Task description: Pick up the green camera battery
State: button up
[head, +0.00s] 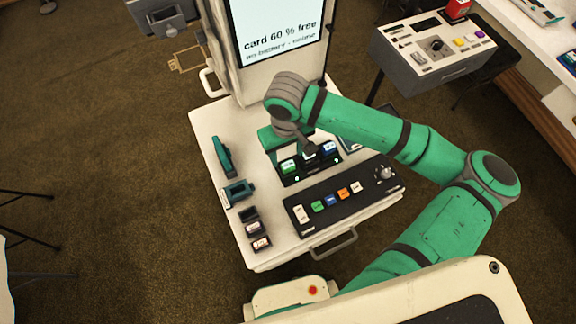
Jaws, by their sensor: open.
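A battery with a green face (288,166) sits upright at the left end of a black charger (297,179) on the white cart top. A battery with a blue face (330,148) sits at the charger's right end. Small green lights glow on the charger's front. My gripper (310,154) points down just over the charger, between the green and blue batteries. Its fingertips are small and partly lost against the dark charger. It holds nothing that I can see. Whether it touches a battery cannot be told. My wrist hides part of the area behind.
A black control panel (330,207) with coloured buttons lies in front of the charger. Teal items (238,192) and small dark boxes (249,214) stand along the cart's left side. A screen (278,30) rises behind. A grey console (434,55) stands at the back right.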

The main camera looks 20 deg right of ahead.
aim_at(288, 165)
jog(key=f, duration=0.5)
jog(key=shift+s, duration=0.25)
jog(key=c, duration=1.2)
